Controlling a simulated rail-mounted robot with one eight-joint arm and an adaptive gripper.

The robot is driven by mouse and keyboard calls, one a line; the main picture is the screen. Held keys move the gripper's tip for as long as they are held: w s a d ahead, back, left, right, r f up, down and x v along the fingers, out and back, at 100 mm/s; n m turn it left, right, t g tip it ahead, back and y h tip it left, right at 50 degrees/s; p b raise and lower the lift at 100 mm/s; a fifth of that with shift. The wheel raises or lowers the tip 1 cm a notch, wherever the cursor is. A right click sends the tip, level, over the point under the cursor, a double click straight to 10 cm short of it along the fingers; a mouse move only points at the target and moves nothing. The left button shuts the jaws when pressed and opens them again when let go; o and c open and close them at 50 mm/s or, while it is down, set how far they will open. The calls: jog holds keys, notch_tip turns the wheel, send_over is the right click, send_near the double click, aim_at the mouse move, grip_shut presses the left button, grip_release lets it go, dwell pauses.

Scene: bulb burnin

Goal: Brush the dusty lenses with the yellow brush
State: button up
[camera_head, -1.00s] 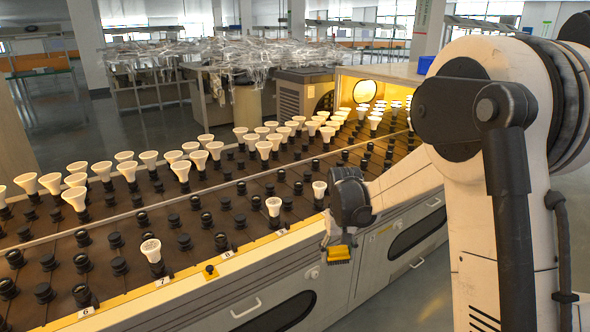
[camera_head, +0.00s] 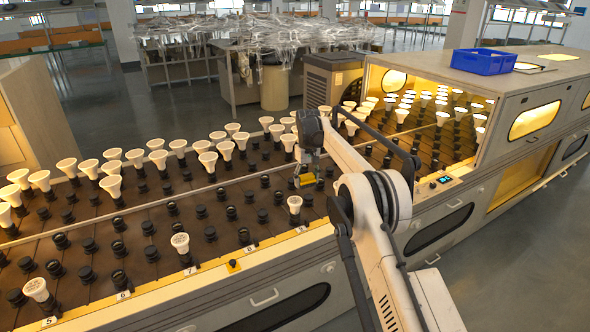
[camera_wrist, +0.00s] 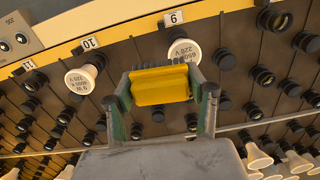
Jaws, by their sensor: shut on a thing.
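My gripper (camera_head: 306,165) is shut on the yellow brush (camera_head: 304,181). It holds the brush above the dark rack, behind the front edge. Another printed bulb (camera_wrist: 80,80) stands to the left near label 10. In the head view front-row bulbs (camera_head: 294,204) and (camera_head: 180,242) stand upright. Dust on the faces cannot be made out.
The rack (camera_head: 215,268) has many black sockets, with rows of white bulbs farther back. A lit oven-like housing (camera_head: 535,85) stands at the right with a blue crate (camera_head: 483,61) on top. A small control panel (camera_head: 441,181) sits on the front edge.

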jog(key=r+n+p, duration=0.1)
jog(key=p, duration=0.1)
send_over(295, 198)
jog(key=shift+f+b, duration=2.55)
jog(key=shift+f, duration=1.45)
jog(key=shift+s+d+b, duration=0.25)
jog(key=shift+b, duration=0.05)
jog(key=shift+c, duration=0.5)
jog(key=shift+s+d+b, duration=0.3)
jog(key=shift+s+d, duration=0.7)
jog(key=shift+s, duration=0.15)
jog(key=shift+w+a+p, duration=0.35)
jog(key=shift+w+a, duration=0.3)
jog(key=shift+w, duration=0.2)
jog(key=shift+w+a+r, duration=0.15)
jog(key=shift+w, duration=0.1)
jog(key=shift+w+a+p, duration=0.4)
jog(key=shift+a+p, duration=0.05)
jog(key=shift+p, duration=0.05)
notch_tip(295, 198, up, 3)
jog(key=shift+f+p, duration=0.1)
jog(key=shift+p, duration=0.4)
jog(key=shift+r+p, duration=1.7)
jog(key=shift+r, duration=0.9)
